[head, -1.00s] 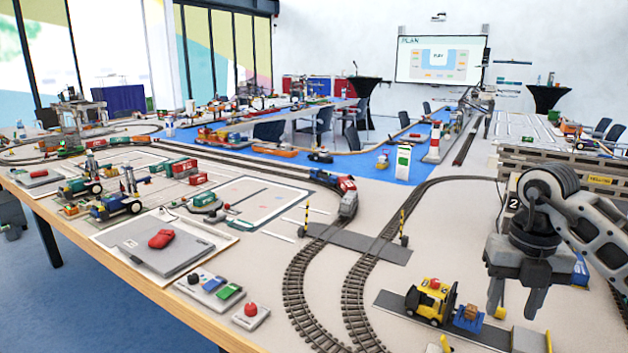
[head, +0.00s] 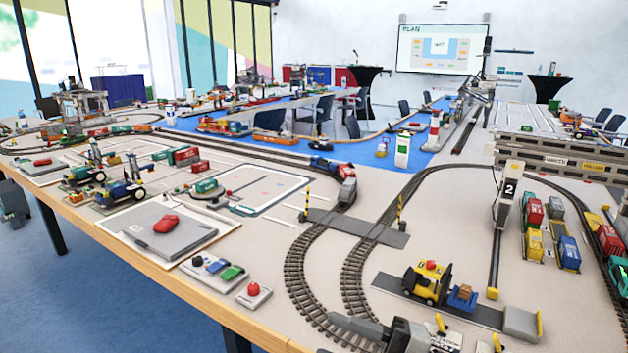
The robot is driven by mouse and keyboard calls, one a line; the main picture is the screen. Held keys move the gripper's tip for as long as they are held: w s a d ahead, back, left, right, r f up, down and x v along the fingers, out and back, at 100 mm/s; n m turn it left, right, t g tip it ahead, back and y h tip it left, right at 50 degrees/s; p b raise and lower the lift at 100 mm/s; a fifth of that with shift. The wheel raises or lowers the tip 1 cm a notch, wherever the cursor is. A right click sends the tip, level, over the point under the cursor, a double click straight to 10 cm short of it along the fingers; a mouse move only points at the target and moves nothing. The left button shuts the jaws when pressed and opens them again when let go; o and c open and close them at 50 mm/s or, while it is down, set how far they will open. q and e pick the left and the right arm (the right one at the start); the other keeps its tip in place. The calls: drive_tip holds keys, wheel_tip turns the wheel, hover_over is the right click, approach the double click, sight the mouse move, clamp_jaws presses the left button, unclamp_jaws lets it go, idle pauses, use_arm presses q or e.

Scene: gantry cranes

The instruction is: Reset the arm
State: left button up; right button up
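A grey and dark piece of my own arm (head: 400,333) shows at the bottom edge, in front of the yellow forklift. My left gripper and arm are out of view.
A yellow forklift (head: 427,283) with a blue crate (head: 462,297) stands on a grey strip. Curved train tracks (head: 297,270) run left of it. A post marked 2 (head: 508,195) and several small coloured containers (head: 535,212) stand at right. A red-button box (head: 253,294) sits near the table edge.

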drive_tip(key=s+d+f+m+t+h, duration=0.1)
drive_tip(key=d+f+m+t+h, duration=0.4)
drive_tip(key=m, duration=0.5)
drive_tip(key=d+f+m+t+h, duration=0.45)
drive_tip(key=f+m+h, duration=0.35)
drive_tip(key=m, duration=0.2)
drive_tip(key=s+d+f+m+g+h, duration=0.2)
drive_tip(key=s+f+m+g, duration=0.3)
drive_tip(key=s+f, duration=0.7)
drive_tip(key=shift+f+g+h, duration=0.15)
drive_tip(key=shift+g+h, duration=0.3)
drive_tip(key=shift+h, duration=0.45)
